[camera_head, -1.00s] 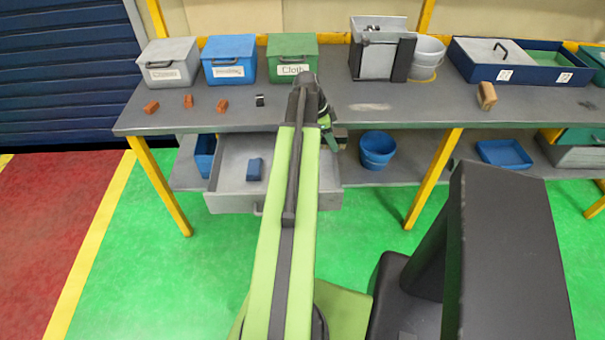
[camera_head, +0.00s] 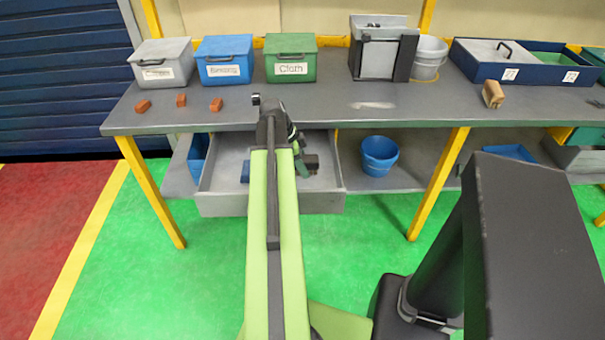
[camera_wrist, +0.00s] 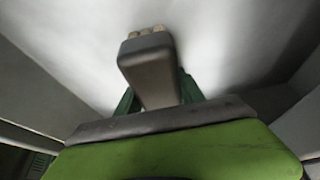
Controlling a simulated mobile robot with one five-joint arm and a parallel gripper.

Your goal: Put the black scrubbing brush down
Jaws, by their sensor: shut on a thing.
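The black scrubbing brush (camera_wrist: 148,65) shows in the wrist view as a dark, rounded block with pale tufts at its far end. My gripper (camera_wrist: 158,92) is shut on it, with a green finger at each side. Behind the brush is a pale grey surface with side walls, the inside of the open drawer. In the head view, my gripper (camera_head: 300,156) is over the open grey drawer (camera_head: 222,206) under the bench, and the dark brush (camera_head: 312,163) shows just right of it. I cannot tell whether the brush touches the drawer floor.
A blue block (camera_head: 245,172) lies in the drawer, partly hidden by my arm. The grey bench top (camera_head: 340,110) is above the drawer's back. A blue bucket (camera_head: 379,155) stands on the shelf to the right. Lidded boxes and orange-brown blocks (camera_head: 181,100) are on the bench.

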